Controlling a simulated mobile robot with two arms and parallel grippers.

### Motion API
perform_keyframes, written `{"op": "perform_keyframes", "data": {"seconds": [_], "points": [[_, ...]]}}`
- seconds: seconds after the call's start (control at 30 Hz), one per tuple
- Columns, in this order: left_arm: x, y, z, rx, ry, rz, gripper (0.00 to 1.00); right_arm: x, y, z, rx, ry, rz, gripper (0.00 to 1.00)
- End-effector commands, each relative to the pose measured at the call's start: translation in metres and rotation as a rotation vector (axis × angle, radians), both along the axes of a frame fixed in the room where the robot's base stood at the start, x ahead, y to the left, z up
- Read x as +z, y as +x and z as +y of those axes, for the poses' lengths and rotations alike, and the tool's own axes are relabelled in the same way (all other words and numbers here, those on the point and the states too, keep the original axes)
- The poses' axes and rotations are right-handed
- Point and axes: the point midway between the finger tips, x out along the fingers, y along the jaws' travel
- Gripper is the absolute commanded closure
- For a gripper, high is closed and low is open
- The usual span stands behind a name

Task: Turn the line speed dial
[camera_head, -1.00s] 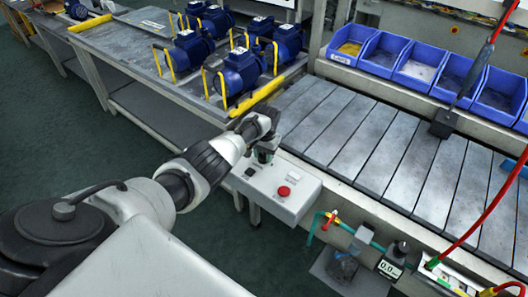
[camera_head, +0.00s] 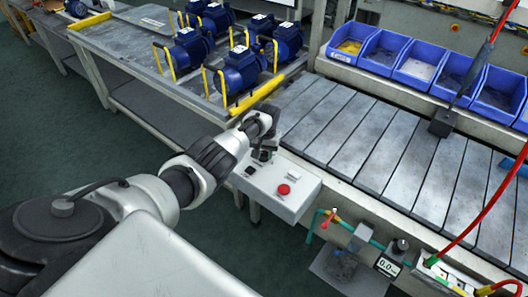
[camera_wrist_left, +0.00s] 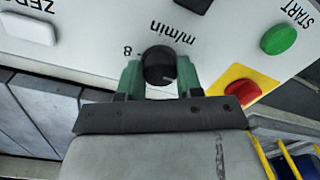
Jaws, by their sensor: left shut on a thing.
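The line speed dial (camera_wrist_left: 159,66) is a round black knob with a pale mark on the white panel, beside the printed "m/min" and an "8" in the left wrist view. My left gripper (camera_wrist_left: 160,78) is shut on it, with one green fingertip on either side. In the head view my left gripper (camera_head: 262,154) points down at the back left part of the white control box (camera_head: 300,206). The dial is hidden there by the gripper. My right gripper is not in view.
A green START button (camera_wrist_left: 279,39) and a white button (camera_wrist_left: 28,28) are on the panel. The slatted conveyor (camera_head: 385,150) lies behind; blue pumps (camera_head: 240,72) stand on a bench.

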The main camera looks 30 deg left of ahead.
Motion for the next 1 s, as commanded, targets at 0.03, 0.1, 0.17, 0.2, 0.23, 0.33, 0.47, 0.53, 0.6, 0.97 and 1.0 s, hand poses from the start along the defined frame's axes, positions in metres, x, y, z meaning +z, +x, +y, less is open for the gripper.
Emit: {"op": "perform_keyframes", "data": {"seconds": [0.03, 0.1, 0.17, 0.2, 0.23, 0.33, 0.47, 0.53, 0.6, 0.97, 1.0], "points": [[0.001, 0.001, 0.000, 0.002, 0.001, -0.002, 0.88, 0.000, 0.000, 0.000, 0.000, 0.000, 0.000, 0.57], [0.001, 0.001, 0.000, 0.001, 0.000, -0.002, 0.58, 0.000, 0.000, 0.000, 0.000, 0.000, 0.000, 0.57], [0.001, 0.001, 0.000, 0.001, 0.000, -0.002, 0.49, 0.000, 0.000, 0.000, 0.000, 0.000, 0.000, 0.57], [0.001, 0.001, 0.000, 0.001, 0.000, -0.002, 0.43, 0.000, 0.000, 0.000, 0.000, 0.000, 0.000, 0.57], [0.001, 0.001, 0.000, 0.001, 0.000, -0.002, 0.39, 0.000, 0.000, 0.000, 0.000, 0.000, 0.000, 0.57], [0.001, 0.000, 0.000, 0.000, -0.001, -0.001, 0.39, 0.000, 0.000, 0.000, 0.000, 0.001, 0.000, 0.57], [0.001, 0.000, 0.000, 0.000, -0.001, -0.001, 0.39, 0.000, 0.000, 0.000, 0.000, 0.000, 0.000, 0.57], [0.003, 0.000, 0.000, 0.000, 0.000, -0.002, 0.39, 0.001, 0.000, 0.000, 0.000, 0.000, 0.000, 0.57], [0.009, 0.001, 0.000, -0.001, 0.000, -0.002, 0.39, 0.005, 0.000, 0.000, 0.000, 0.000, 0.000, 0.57], [0.075, 0.002, -0.001, 0.000, 0.001, -0.006, 0.39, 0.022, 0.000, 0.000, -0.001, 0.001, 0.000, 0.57], [0.082, 0.002, -0.001, 0.000, 0.000, -0.005, 0.39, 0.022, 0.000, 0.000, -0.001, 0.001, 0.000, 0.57]]}}
